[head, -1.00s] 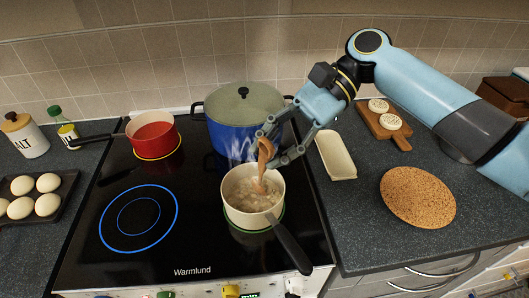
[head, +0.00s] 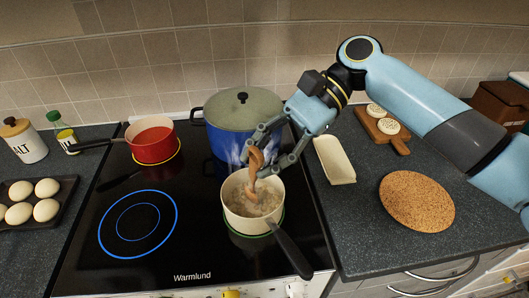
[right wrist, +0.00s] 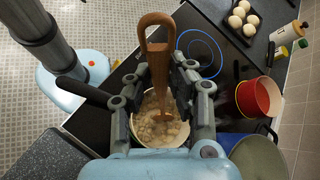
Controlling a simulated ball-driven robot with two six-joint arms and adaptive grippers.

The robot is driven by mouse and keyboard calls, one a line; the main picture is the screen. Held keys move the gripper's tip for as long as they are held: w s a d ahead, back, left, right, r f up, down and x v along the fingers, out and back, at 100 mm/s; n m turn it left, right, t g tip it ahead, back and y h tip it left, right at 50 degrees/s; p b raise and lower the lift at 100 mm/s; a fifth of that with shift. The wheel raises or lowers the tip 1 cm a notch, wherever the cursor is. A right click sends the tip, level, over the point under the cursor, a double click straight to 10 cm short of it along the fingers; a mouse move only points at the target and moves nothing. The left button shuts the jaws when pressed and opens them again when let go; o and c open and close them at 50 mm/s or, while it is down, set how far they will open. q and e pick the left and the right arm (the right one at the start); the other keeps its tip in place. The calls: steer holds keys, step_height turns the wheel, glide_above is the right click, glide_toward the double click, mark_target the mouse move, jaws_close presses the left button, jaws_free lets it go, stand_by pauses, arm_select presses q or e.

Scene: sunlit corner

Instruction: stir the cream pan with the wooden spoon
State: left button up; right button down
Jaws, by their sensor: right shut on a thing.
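The cream pan (head: 233,218) stands on the front right burner of the black hob, its dark handle pointing to the lower right. It holds a pale, lumpy, steaming content. My right gripper (head: 268,160) is shut on the wooden spoon (head: 256,163) above the pan. The spoon stands steeply, its lower end in the pan's content. In the right wrist view the spoon (right wrist: 155,45) shows its looped handle between the fingers, and the pan (right wrist: 182,140) lies beyond them. My left gripper is not in view.
A blue pot (head: 228,144) with a lid stands behind the pan, close to my right gripper. A red pan (head: 152,144) is at the back left. A cream tray (head: 334,160), cork mat (head: 417,201) and wooden board (head: 384,133) lie on the right counter. The front left burner (head: 138,224) is empty.

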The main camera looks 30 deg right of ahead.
steer(key=shift+w, duration=0.15)
steer(key=s+a+r, duration=0.1)
steer(key=s+r, duration=0.2)
steer(key=r, duration=0.4)
steer(key=shift+s+a+r, duration=0.15)
steer(key=shift+r, duration=0.1)
stand_by(0.4)
stand_by(0.8)
step_height(320, 180, up, 5)
stand_by(0.5)
steer(key=shift+f, duration=0.1)
stand_by(0.7)
